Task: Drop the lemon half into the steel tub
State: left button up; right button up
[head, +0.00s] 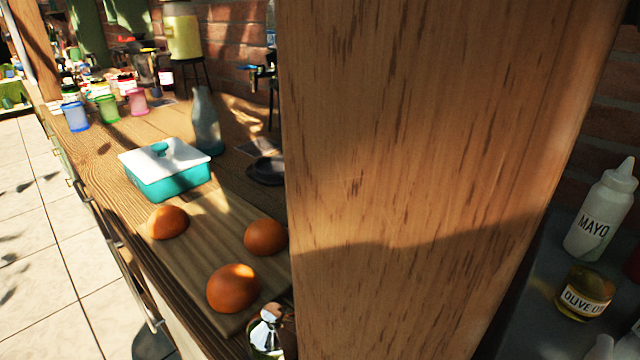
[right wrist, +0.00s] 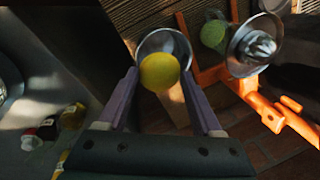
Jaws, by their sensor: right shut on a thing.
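The yellow lemon half (right wrist: 160,73) shows in the right wrist view, between the fingertips of my right gripper (right wrist: 161,79), which is shut on it. A round steel tub (right wrist: 149,39) lies directly behind the lemon half in that view, its rim showing around it. I cannot tell the height of the lemon half over the tub. A second round steel vessel (right wrist: 241,64) with pale contents is to the right. The head view shows neither gripper, lemon half nor tub; a wooden post covers much of it. My left gripper is not in view.
An orange frame (right wrist: 272,118) and a green round thing (right wrist: 213,33) are near the vessels. In the head view, the thick wooden post (head: 420,150) stands before the counter. Several buns, a teal box (head: 168,184), a mayo bottle (head: 600,215) and an olive jar (head: 583,293) show.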

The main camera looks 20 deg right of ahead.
jog(key=o, duration=1.6)
jog(key=shift+c, duration=0.2)
notch_tip(320, 180, up, 10)
jog(key=s, duration=0.2)
jog(key=shift+b, duration=0.4)
